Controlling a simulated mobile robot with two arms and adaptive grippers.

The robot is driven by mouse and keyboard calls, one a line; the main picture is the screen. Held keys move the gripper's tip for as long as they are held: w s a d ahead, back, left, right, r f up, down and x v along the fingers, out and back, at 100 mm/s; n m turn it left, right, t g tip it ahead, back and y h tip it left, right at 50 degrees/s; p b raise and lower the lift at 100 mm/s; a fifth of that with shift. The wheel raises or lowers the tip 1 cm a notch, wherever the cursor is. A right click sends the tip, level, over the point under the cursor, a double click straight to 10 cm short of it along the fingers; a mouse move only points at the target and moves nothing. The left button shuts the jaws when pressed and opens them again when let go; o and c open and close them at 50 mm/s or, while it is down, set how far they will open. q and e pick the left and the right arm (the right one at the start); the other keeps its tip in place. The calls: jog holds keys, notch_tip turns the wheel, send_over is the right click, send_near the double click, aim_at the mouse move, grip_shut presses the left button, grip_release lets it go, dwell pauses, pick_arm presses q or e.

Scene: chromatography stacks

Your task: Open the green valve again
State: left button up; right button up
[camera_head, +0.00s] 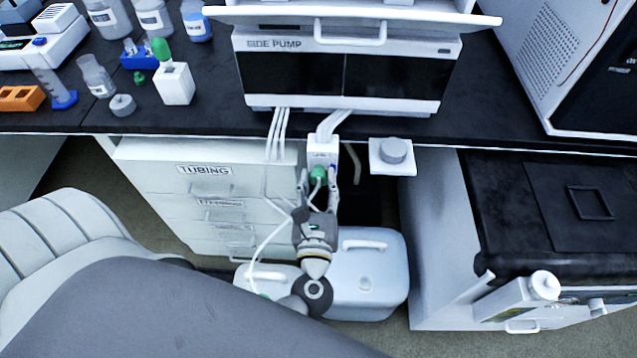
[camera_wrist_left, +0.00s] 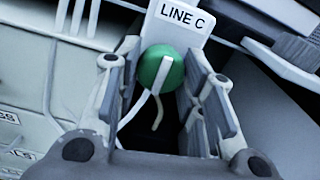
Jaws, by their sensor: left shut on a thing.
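The green valve (camera_head: 319,174) is a round green knob with a white bar across its face, under the pump at the bench's front edge. In the left wrist view the green valve (camera_wrist_left: 161,70) sits below a white plate labelled LINE C (camera_wrist_left: 183,20), its bar nearly upright and slightly tilted. My left gripper (camera_head: 318,190) reaches up to it, with one finger on each side of the knob. My right gripper is not in view.
The pump (camera_head: 345,75) stands on the black bench above, with white tubes hanging down. A drawer unit labelled TUBING (camera_head: 205,171) is left of the valve. A small shelf with a grey knob (camera_head: 393,151) is close on the right.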

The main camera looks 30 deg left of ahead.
pick_arm(q)
jog(key=o, duration=1)
jog(key=v, duration=1.2)
